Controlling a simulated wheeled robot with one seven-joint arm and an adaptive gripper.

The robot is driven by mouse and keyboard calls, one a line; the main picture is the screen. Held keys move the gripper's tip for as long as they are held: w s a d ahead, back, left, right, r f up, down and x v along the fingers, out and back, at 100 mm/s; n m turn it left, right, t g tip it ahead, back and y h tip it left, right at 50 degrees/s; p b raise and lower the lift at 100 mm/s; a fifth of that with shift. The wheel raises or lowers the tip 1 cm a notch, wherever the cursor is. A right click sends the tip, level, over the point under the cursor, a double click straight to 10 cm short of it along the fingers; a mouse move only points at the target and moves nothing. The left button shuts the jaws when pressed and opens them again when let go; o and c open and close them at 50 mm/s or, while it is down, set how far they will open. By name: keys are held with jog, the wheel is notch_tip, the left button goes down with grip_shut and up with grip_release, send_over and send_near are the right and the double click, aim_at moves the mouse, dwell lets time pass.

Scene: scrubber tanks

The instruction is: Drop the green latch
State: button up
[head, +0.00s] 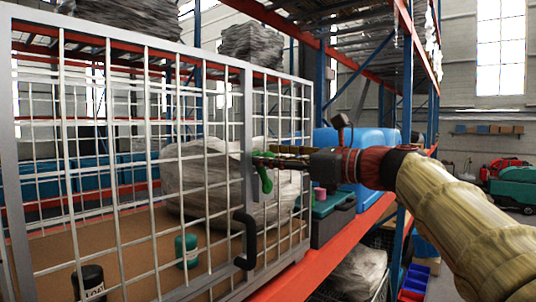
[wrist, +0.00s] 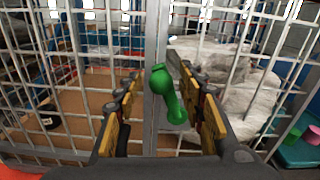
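The green latch (head: 265,178) is mounted on the middle upright of a grey wire-mesh cage door (head: 249,130). In the wrist view the green latch (wrist: 168,94) has a round hub at upper left and a lever slanting down to the right. My gripper (head: 268,160) reaches in from the right at the height of the latch. In the wrist view my gripper (wrist: 165,98) is open, one yellow-padded finger on each side of the latch. The right finger is close to the lever; I cannot tell whether they touch.
A black handle (head: 244,241) sticks out below the latch. Behind the mesh are a green canister (head: 187,250), a dark canister (head: 89,283) and a wrapped bundle (head: 215,185). A teal box (head: 330,218) and a blue container (head: 372,146) stand on the orange-edged shelf to the right.

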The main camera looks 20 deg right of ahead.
jog(key=shift+w+a, duration=0.35)
jog(key=shift+w, duration=0.3)
jog(key=shift+s, duration=0.1)
jog(key=c, duration=0.3)
grip_shut()
jog(key=shift+f, duration=0.1)
